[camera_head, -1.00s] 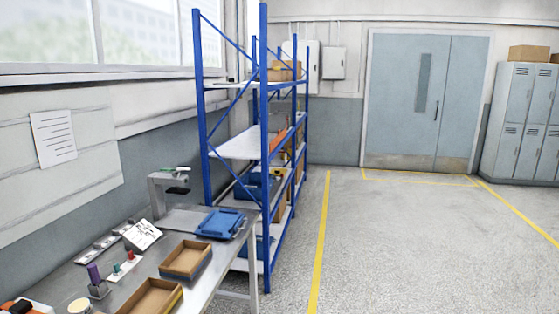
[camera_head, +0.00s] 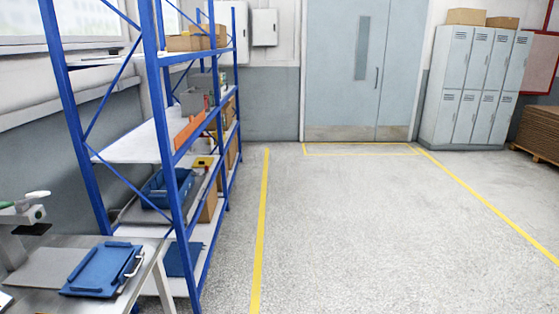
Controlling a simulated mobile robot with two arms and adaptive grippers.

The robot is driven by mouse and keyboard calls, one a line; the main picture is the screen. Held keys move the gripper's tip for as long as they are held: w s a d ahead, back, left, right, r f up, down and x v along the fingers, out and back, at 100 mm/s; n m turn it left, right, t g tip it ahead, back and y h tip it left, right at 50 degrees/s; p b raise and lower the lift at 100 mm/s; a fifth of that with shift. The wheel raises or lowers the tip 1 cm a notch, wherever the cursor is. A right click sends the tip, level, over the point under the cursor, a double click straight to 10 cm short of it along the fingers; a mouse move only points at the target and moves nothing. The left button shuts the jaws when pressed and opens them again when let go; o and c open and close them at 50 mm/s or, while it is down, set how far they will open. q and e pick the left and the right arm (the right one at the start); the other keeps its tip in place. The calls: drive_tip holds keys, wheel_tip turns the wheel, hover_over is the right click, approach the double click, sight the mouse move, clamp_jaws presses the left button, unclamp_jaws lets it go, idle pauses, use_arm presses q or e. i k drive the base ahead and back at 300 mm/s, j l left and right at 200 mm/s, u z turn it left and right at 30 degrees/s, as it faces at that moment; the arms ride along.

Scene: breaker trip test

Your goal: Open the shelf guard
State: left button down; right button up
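A blue metal shelf rack (camera_head: 178,208) stands left of centre, with white shelves holding boxes and bins. I cannot make out a distinct shelf guard on it. An orange piece (camera_head: 190,132) lies along the edge of the middle shelf. A blue bin (camera_head: 167,187) sits on a lower shelf, with a small yellow item (camera_head: 203,162) behind it. Neither of my grippers is in view.
A workbench (camera_head: 140,272) at the lower left bears a blue tray-like case (camera_head: 104,268) with a pale handle. Open floor (camera_head: 350,220) with yellow lines lies right of the rack. Double doors (camera_head: 345,80), lockers (camera_head: 470,90) and stacked cardboard (camera_head: 537,130) stand at the back.

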sight(181, 137)
drive_tip(key=i+u, duration=0.2)
drive_tip(key=i, duration=0.25)
drive_tip(key=i+l+u, duration=0.15)
drive_tip(key=i, duration=0.3)
drive_tip(key=i+l+u, duration=0.2)
drive_tip(key=i, duration=0.3)
drive_tip(key=i+l+u, duration=0.15)
drive_tip(key=i, duration=0.25)
drive_tip(key=l, duration=0.1)
